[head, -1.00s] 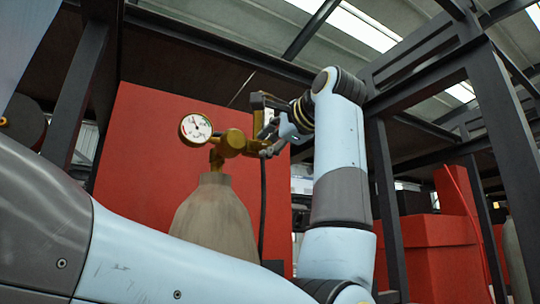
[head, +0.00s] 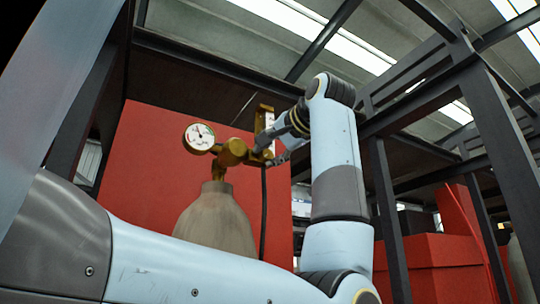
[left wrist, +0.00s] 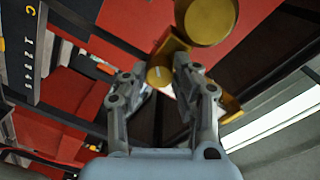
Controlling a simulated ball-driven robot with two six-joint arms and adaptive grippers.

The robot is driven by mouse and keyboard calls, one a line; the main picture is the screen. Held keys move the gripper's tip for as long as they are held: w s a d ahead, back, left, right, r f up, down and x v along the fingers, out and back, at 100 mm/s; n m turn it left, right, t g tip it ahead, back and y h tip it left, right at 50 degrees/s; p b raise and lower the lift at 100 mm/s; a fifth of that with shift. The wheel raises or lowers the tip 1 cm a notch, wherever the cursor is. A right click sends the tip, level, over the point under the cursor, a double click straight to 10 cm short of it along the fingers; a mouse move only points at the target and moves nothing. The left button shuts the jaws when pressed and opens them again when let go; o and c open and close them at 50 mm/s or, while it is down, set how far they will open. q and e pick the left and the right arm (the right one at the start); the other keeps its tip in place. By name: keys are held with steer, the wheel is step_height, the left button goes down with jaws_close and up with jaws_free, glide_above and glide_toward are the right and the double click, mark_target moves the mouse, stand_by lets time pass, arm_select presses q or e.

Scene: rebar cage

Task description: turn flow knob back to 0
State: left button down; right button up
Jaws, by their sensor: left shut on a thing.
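A gold regulator (head: 232,152) with a round white gauge (head: 199,137) sits on top of a tan gas cylinder (head: 215,220) in the head view. A gold flowmeter with a pale tube (head: 267,120) stands upright at its right. My left gripper (head: 268,156) reaches it from the right. In the left wrist view my left gripper (left wrist: 155,76) is shut on the small round gold flow knob (left wrist: 159,76), with a finger on each side. A pale line shows on the knob face. The knob is hidden behind the fingers in the head view, and its setting cannot be read.
A red panel (head: 150,155) stands behind the cylinder. A dark hose (head: 263,210) hangs beside the cylinder. Dark steel frame posts (head: 389,215) stand at the right and left, with beams overhead. Red boxes (head: 425,262) are at the far right.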

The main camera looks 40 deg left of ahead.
arm_select(q)
steer(key=shift+f+n, duration=0.15)
steer(key=shift+n, duration=0.15)
steer(key=c, duration=1)
jaws_free()
steer(key=shift+d, duration=0.1)
steer(key=v, duration=0.7)
steer(key=shift+d, duration=0.15)
